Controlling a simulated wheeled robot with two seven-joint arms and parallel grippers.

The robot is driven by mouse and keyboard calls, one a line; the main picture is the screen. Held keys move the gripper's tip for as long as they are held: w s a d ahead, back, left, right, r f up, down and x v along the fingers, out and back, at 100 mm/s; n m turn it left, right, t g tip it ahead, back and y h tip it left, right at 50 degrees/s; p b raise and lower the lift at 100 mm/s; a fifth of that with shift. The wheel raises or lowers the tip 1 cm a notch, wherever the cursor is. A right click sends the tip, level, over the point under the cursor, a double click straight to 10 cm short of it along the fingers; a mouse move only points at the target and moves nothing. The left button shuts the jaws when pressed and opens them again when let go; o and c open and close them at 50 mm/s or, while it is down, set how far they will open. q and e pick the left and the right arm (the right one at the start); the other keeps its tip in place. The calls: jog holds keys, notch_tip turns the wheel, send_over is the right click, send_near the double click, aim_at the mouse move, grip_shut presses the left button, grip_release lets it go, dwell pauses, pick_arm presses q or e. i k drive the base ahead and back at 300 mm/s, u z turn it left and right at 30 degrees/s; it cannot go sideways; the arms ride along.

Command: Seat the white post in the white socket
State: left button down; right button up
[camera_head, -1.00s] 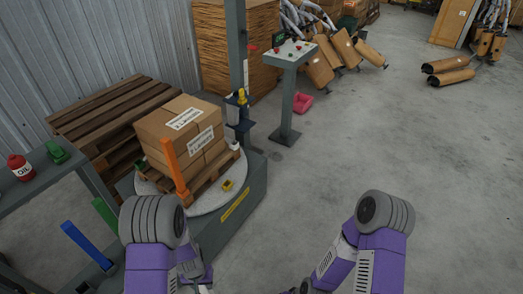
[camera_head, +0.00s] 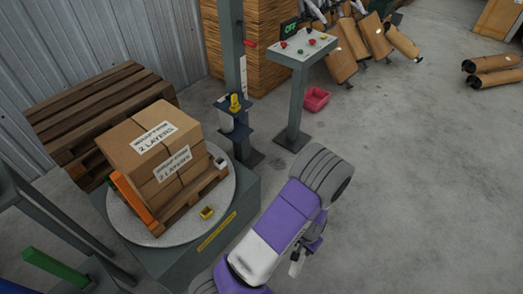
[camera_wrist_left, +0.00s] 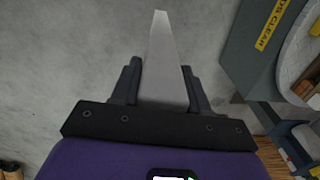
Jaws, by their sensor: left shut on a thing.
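The white post (camera_wrist_left: 166,65) stands out from between the two dark fingers of my left gripper (camera_wrist_left: 165,85) in the left wrist view, with its tip over bare floor. The gripper is shut on it. In the head view my left gripper (camera_head: 298,258) shows small below my purple arm, right of the turntable and apart from it. The white socket (camera_head: 220,163) is a small block on the turntable's far right edge, beside the carton pallet. It looks empty. My right gripper is not in view.
The round turntable (camera_head: 135,232) carries a pallet of cartons (camera_head: 150,140). An orange post (camera_head: 131,200) stands at its left and a yellow socket (camera_head: 207,212) at its front. A mast (camera_head: 231,60) and control stand (camera_head: 297,105) rise behind.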

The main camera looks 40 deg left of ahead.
aim_at(161, 151)
jog(key=u, duration=0.1)
jog(key=i, duration=1.65)
jog(key=u, duration=1.4)
jog(key=i, duration=0.8)
jog(key=u, duration=0.9)
